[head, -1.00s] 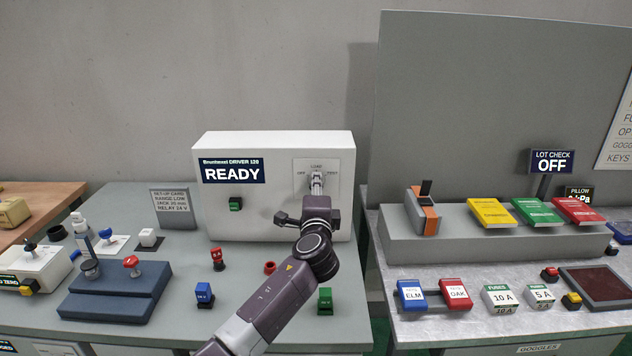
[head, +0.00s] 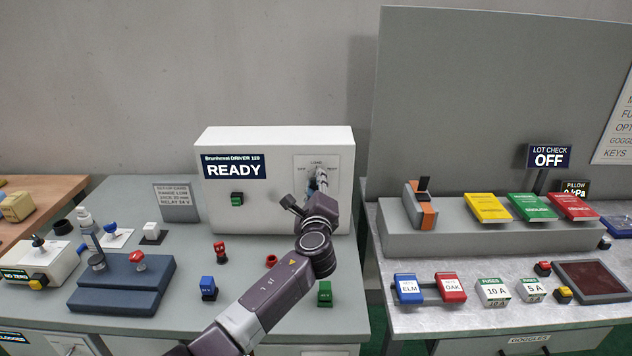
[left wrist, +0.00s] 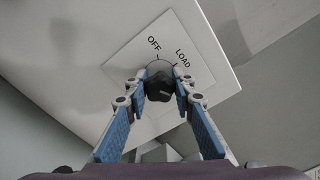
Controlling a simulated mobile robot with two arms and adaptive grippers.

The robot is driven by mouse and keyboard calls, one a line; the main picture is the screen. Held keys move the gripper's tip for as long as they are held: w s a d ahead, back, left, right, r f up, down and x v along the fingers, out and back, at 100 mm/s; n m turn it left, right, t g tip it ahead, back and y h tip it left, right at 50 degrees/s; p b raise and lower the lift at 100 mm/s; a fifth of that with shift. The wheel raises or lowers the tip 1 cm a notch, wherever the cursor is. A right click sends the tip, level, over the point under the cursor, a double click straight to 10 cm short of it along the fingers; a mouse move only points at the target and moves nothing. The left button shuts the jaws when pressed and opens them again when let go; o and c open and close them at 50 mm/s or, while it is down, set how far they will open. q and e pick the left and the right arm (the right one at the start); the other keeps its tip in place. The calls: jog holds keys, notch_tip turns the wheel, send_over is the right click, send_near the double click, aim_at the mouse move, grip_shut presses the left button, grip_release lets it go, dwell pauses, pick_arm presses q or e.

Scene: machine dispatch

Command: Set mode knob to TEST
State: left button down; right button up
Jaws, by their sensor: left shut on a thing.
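The mode knob (left wrist: 159,88) is black and sits on a white dial plate on the machine front. In the left wrist view the labels OFF and LOAD show beside it; TEST is hidden there but shows faintly on the plate (head: 332,162) in the head view. My left gripper (left wrist: 160,92) is shut on the knob, with a blue-padded finger on each side. In the head view my left gripper (head: 319,182) largely covers the knob. I cannot tell exactly where the knob points. My right gripper is not in view.
The white machine (head: 275,215) has a READY display (head: 234,171) and a green button (head: 237,199). Red, blue and green parts stand on the grey bench in front, near my left arm. A second bench (head: 450,318) with fuses and coloured boxes stands at the right.

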pick_arm(q)
jog(key=shift+f, duration=0.1)
jog(key=c, duration=1.6)
grip_release()
jog(key=s, duration=1.2)
